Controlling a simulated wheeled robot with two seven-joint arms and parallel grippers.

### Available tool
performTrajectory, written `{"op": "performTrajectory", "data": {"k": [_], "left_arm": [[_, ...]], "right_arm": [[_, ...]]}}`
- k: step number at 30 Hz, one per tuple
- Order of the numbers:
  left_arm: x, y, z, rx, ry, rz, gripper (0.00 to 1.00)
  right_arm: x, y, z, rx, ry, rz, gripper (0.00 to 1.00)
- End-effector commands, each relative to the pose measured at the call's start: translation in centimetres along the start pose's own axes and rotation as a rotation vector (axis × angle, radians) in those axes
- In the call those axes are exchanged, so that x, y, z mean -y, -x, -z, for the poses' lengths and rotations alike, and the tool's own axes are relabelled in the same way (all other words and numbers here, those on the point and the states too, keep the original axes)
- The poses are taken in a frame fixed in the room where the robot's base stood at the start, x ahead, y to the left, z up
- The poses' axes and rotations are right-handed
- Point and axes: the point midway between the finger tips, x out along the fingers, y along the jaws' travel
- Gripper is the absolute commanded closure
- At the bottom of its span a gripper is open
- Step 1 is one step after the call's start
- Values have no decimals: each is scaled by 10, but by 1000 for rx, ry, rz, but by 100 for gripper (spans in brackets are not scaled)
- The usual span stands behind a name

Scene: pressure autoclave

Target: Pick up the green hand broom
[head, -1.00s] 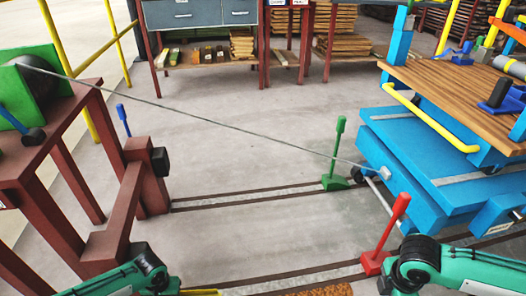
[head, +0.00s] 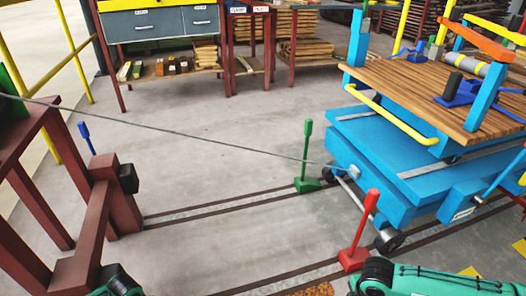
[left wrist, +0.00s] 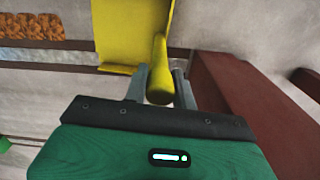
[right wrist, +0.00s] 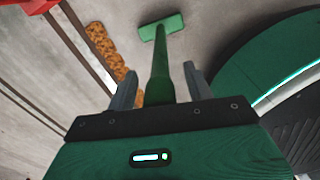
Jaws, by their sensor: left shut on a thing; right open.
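The green hand broom shows in the right wrist view, with its flat head (right wrist: 161,27) over the floor and its handle (right wrist: 160,70) running back toward me. My right gripper (right wrist: 156,78) is open, with the handle between its fingers; I cannot tell whether they touch it. My left gripper (left wrist: 160,76) is shut on the handle of a yellow dustpan (left wrist: 125,35). Neither gripper shows in the head view, only parts of my arms at its bottom edge.
A red upright handle on a base (head: 354,259) and a similar green one (head: 306,183) stand on the floor tracks. A blue cart (head: 370,170) is at right, a brown-red frame (head: 95,225) at left. A cable (head: 200,135) crosses between. An orange-brown patch (head: 318,290) lies near front.

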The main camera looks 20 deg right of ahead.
Motion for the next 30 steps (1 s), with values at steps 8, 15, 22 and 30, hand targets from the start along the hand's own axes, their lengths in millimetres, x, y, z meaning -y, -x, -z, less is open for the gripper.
{"op": "performTrajectory", "data": {"k": [8,15,22,30], "left_arm": [[0,0,0,0,0,0,100],[0,0,0,0,0,0,100],[0,0,0,0,0,0,100],[0,0,0,0,0,0,100]], "right_arm": [[0,0,0,0,0,0,87],[0,1,0,-1,0,-1,100],[-1,6,0,-1,0,-2,100],[-1,55,0,1,3,-4,100]]}}
